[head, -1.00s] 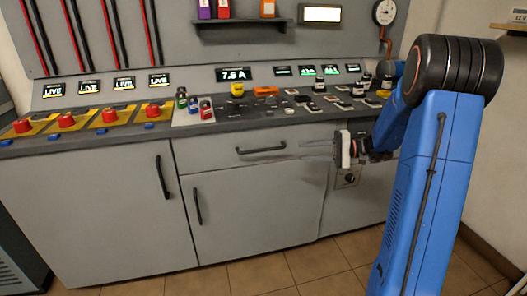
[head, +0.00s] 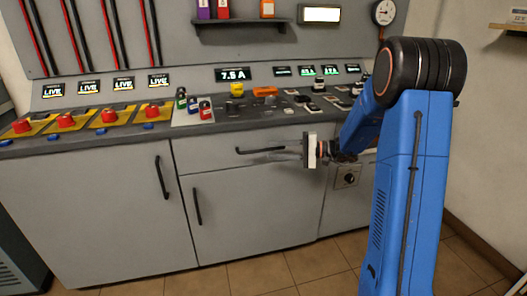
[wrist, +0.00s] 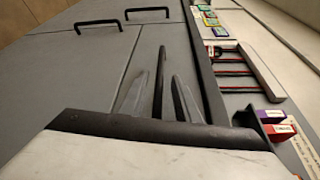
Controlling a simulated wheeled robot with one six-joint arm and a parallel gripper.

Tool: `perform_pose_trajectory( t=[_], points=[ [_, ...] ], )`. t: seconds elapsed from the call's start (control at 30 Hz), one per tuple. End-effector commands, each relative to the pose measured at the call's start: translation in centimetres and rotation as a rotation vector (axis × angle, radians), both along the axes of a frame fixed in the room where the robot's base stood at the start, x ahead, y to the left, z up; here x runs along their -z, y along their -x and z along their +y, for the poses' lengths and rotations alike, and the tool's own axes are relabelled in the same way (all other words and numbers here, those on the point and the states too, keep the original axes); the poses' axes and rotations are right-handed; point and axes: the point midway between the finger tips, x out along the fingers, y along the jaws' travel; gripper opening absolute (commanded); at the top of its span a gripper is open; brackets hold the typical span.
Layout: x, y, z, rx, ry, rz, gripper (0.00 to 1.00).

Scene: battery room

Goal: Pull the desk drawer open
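The desk drawer (head: 215,158) is the grey front panel just under the worktop, and it looks shut and flush with the cabinet. Its black bar handle (head: 243,151) is partly overlapped by my gripper (head: 272,156), which reaches in from the right. In the wrist view the handle (wrist: 161,62) runs as a dark bar between the two grey fingers of my gripper (wrist: 160,82). One finger is on each side of it with gaps showing, so the gripper is open around the bar. I cannot tell whether either finger touches it.
A lower cabinet door (head: 245,215) with a vertical handle is below the drawer. A wider door (head: 95,205) is to the left. Tiled floor (head: 255,280) in front is clear.

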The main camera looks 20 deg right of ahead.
Motion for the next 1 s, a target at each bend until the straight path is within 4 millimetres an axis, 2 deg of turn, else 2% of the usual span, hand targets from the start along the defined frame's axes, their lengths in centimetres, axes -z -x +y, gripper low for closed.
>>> perform_pose_trajectory(
  t=[0.1, 0.3, 0.73, 0.77, 0.87, 1.0],
  points=[
    [0.1, -0.7, 1.9, -0.003, -0.001, 0.0, 0.29],
    [0.3, -1.5, 4.0, -0.002, 0.0, 0.0, 0.29],
    [0.4, -1.9, 4.7, 0.0, 0.0, 0.0, 0.29],
    [0.4, -1.9, 4.7, 0.0, 0.0, 0.0, 0.25],
    [0.4, -1.9, 4.7, -0.001, 0.0, 0.0, 0.01],
    [0.4, -1.9, 4.7, -0.001, -0.001, 0.001, 0.0]
  ],
)
